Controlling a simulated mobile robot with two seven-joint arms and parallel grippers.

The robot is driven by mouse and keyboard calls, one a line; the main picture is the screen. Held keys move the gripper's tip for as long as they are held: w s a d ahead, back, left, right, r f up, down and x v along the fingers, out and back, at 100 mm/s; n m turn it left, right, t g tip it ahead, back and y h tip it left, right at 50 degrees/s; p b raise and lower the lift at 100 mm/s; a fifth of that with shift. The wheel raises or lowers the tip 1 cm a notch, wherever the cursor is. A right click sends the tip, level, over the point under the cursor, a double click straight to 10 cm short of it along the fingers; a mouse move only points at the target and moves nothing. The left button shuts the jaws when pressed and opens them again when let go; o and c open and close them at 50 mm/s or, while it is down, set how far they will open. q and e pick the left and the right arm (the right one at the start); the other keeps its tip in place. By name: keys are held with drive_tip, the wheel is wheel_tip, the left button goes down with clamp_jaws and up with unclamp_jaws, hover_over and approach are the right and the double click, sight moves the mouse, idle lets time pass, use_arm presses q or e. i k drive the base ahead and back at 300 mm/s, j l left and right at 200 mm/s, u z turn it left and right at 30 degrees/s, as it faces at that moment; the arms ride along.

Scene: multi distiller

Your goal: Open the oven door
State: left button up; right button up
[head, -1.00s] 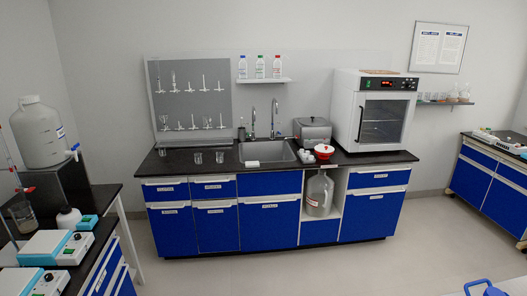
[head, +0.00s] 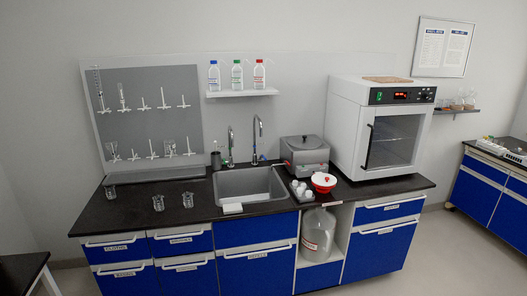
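The oven (head: 345,125) is a white box on the right end of the black counter in the head view. Its glass door (head: 394,140) faces front and is shut. A dark vertical handle (head: 369,146) runs along the door's left edge. A control panel (head: 402,95) with a red display and a green switch sits above the door. Neither of my grippers is in view.
A sink (head: 248,187) with two taps is left of the oven. Several glass beakers (head: 158,203) stand further left. The floor at right front is clear.

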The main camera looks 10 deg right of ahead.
sight(391, 140)
drive_tip(key=i+l+z, duration=0.1)
drive_tip(key=i, duration=0.35)
drive_tip(key=i+l, duration=0.2)
drive_tip(key=i, duration=0.25)
drive_tip(key=i+l+z, duration=0.15)
drive_tip(key=i, duration=0.35)
